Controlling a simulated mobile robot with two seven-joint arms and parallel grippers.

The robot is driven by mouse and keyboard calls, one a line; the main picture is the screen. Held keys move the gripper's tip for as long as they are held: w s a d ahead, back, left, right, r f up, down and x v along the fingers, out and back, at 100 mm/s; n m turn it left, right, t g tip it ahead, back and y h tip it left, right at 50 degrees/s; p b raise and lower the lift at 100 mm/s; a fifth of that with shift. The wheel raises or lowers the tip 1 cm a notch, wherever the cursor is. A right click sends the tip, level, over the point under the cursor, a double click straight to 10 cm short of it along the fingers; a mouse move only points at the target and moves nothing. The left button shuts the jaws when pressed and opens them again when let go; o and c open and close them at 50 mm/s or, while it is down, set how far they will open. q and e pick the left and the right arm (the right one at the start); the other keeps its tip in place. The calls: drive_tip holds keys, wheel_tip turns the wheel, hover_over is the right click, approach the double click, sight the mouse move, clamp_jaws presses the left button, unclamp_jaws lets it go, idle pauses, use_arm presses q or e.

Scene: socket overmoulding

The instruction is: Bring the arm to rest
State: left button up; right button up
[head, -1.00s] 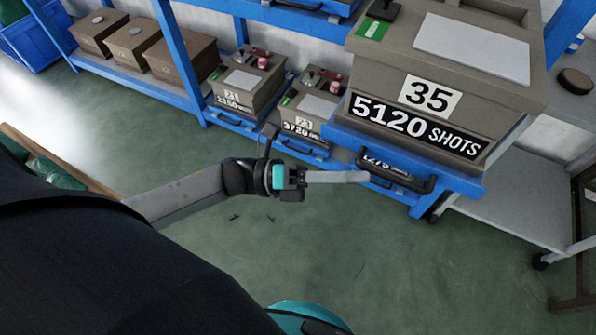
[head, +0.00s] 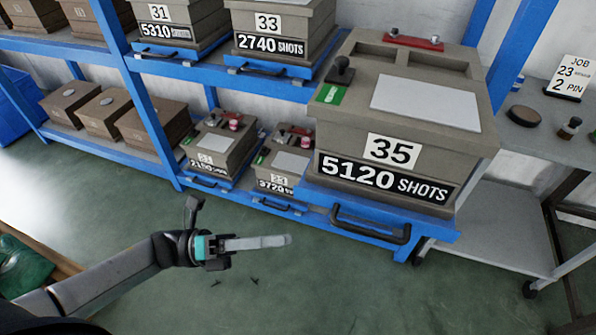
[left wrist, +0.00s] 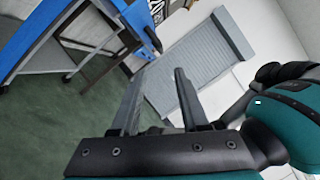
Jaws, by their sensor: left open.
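My left gripper (head: 287,241) is in the lower left of the head view, held over the green floor in front of the blue rack. In the left wrist view its two fingers (left wrist: 155,80) stand apart with nothing between them. My right gripper is out of view.
The blue rack (head: 160,140) holds several tan boxes on two levels. A grey cart (head: 490,225) with a JOB card (head: 570,78) stands at the right. Green floor (head: 300,300) lies clear below the gripper.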

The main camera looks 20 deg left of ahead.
use_arm(q)
drive_tip(key=w+a+f+n+t+y+p, duration=0.1)
drive_tip(key=w+a+f+n+t+y, duration=0.2)
drive_tip(key=f+n+t+y, duration=0.25)
drive_tip(key=w+a+f+n+t+y, duration=0.2)
drive_tip(key=w+a+f+n+y, duration=0.15)
drive_tip(key=f+n, duration=0.45)
drive_tip(key=s+a+f+n+g+y+p, duration=0.1)
drive_tip(key=a+f+n+y, duration=0.15)
drive_tip(key=f+n, duration=0.2)
drive_tip(key=s+a+f+n+g+y, duration=0.1)
drive_tip(key=f+n+y, duration=0.3)
drive_tip(key=n, duration=0.1)
drive_tip(key=s+f+n+g+y, duration=0.2)
drive_tip(key=s+f+n+g, duration=0.3)
drive_tip(key=s+f, duration=0.4)
drive_tip(key=s+d+f+n+g+y+p, duration=0.1)
drive_tip(key=s+f+n+g, duration=0.4)
drive_tip(key=s, duration=0.9)
wheel_tip(320, 180, down, 4)
drive_tip(key=n+y, duration=0.1)
drive_tip(key=n, duration=0.2)
drive_tip(key=shift+s+d, duration=0.25)
drive_tip(key=shift+s, duration=0.05)
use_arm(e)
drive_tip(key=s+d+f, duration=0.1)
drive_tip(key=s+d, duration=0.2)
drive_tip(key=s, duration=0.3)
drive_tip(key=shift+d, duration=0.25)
